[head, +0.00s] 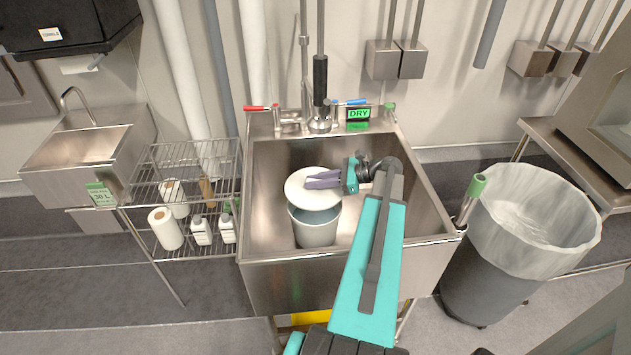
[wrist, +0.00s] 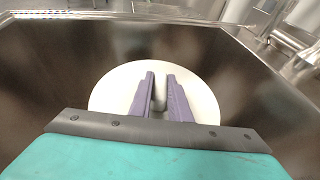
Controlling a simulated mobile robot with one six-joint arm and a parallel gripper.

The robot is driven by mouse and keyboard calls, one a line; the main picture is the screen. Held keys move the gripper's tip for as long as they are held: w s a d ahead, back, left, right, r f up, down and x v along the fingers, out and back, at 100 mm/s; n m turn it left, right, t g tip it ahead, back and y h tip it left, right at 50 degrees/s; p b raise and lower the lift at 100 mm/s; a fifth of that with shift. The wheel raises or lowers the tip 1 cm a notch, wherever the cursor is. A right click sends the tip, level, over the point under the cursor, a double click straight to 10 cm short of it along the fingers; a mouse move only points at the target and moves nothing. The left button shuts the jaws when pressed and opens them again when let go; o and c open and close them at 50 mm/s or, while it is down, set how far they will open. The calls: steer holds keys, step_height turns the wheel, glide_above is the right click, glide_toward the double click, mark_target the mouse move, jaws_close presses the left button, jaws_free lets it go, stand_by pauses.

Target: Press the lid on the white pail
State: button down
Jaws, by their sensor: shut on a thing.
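The white pail (head: 316,233) stands upright in the steel sink. The round white lid (head: 309,197) is over its mouth, and it also shows in the wrist view (wrist: 112,92). A strip of the pail's inside shows below the lid's front edge, so the lid is not flush with the rim there. My gripper (head: 310,180) reaches in from the right. Its two purple fingers (wrist: 160,78) are shut on the pale grip in the middle of the lid. The back of the pail's rim is hidden by the lid.
The sink (head: 268,215) has steel walls around the pail, with free floor on both sides. A tap with a black-handled sprayer (head: 320,80) and a green DRY sign (head: 359,113) are behind. A wire rack (head: 185,165) stands left, a lined bin (head: 525,240) right.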

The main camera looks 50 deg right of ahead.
mark_target(336, 195)
steer(key=shift+f+b, duration=2.1)
steer(key=shift+f, duration=0.6)
steer(key=shift+f+p, duration=0.15)
steer(key=shift+p, duration=0.2)
steer(key=shift+f, duration=1.1)
steer(key=c, duration=1.6)
jaws_free()
steer(key=shift+b+v, duration=0.45)
steer(key=shift+v, duration=3.3)
